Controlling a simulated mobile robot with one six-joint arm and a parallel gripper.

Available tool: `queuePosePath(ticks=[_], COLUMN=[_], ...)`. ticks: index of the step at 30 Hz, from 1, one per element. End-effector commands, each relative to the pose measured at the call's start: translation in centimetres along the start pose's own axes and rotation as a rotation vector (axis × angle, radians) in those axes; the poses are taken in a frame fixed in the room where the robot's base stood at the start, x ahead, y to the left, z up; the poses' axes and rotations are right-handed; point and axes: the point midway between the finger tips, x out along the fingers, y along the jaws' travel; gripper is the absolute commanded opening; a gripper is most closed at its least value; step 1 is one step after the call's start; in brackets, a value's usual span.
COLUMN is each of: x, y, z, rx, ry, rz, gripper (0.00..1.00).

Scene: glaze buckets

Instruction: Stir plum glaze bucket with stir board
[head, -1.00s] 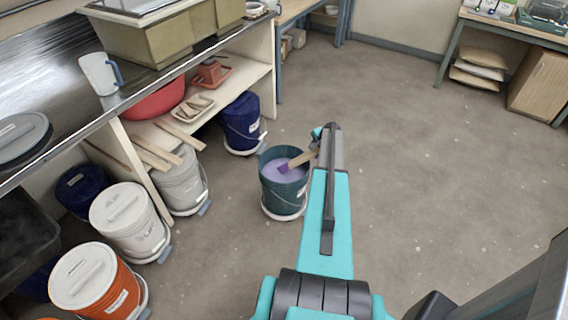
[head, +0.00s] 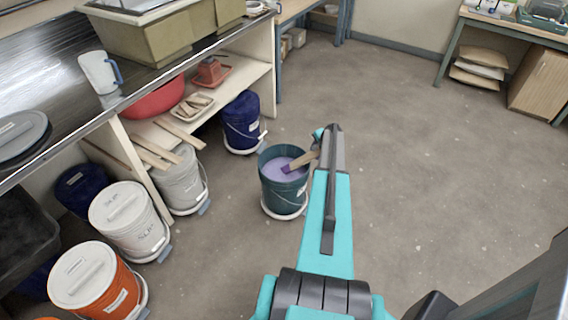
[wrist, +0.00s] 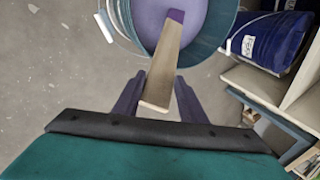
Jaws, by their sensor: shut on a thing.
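The plum glaze bucket (head: 283,195) is an open dark green bucket on the floor, holding pale purple glaze (head: 274,170). It also shows at the top of the wrist view (wrist: 209,43). The stir board (head: 300,161) is a flat wooden board with a purple-stained end. It slants over the bucket with that end at the glaze; I cannot tell how deep it dips. My gripper (wrist: 159,95) is shut on the board's upper end, just outside the bucket's rim in the wrist view. In the head view my arm hides most of the gripper.
Lidded white (head: 130,219), orange (head: 95,281) and blue (head: 241,123) buckets stand along the shelf unit at left. Loose boards (head: 153,146) lie on the low shelf. A worktop with a pitcher (head: 100,72) is above. The floor right of the bucket is clear.

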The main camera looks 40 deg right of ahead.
Motion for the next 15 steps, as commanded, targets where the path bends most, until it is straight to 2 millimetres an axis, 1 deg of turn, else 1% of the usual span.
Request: queuePosePath(ticks=[10, 15], x=[-0.04, -0.02], y=[-0.05, -0.29], z=[0.06, 0.88], rx=[0.0, -0.002], ry=[0.0, 0.0], rz=[-0.001, 0.0], gripper=[0.0, 0.0])
